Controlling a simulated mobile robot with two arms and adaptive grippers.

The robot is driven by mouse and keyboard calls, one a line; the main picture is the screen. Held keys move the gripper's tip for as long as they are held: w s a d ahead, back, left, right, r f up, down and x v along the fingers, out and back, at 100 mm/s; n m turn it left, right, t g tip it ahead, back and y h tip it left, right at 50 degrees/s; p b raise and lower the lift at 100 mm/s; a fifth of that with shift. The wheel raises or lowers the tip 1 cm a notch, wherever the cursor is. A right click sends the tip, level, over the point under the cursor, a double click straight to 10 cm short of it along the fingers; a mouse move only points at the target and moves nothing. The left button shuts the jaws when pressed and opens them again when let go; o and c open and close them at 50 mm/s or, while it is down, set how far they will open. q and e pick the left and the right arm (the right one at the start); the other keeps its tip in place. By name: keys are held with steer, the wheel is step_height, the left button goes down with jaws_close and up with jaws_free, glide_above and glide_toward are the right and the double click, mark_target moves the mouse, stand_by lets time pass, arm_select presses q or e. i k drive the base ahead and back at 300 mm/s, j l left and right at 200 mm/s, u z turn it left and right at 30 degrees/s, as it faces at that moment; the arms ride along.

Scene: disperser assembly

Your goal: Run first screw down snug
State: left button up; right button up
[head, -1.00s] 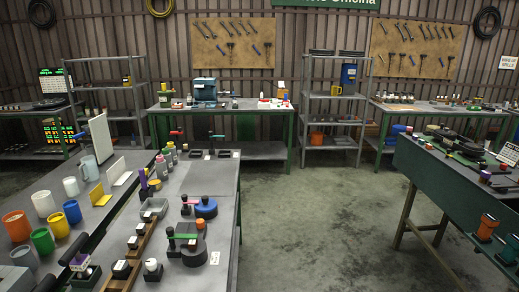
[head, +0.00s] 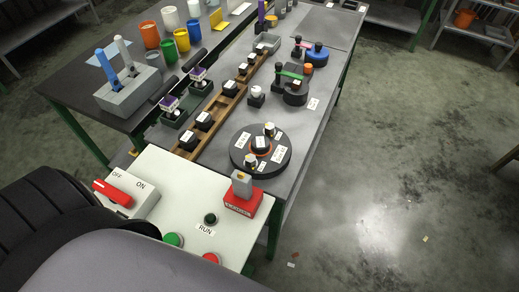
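A black round plate (head: 262,174) lies on the grey bench top near its close end. It bears an orange ring, white labels and small light-topped pieces; I cannot tell which of these, if any, is the first screw. A white-topped piece on a dark base (head: 256,93) stands behind it. Farther back are a dark round piece (head: 295,96) beside a green bar (head: 289,74) and a blue round piece (head: 317,58) with a dark knob. Neither of my grippers is in view.
A white control panel (head: 165,172) in front has an OFF/ON red lever (head: 112,193), a RUN button (head: 210,219) and a red box (head: 242,203). A wooden rack (head: 224,104) holds small pieces. Cups and a grey block (head: 128,93) stand at left.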

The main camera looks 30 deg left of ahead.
mark_target(251, 158)
steer(key=u, duration=0.95)
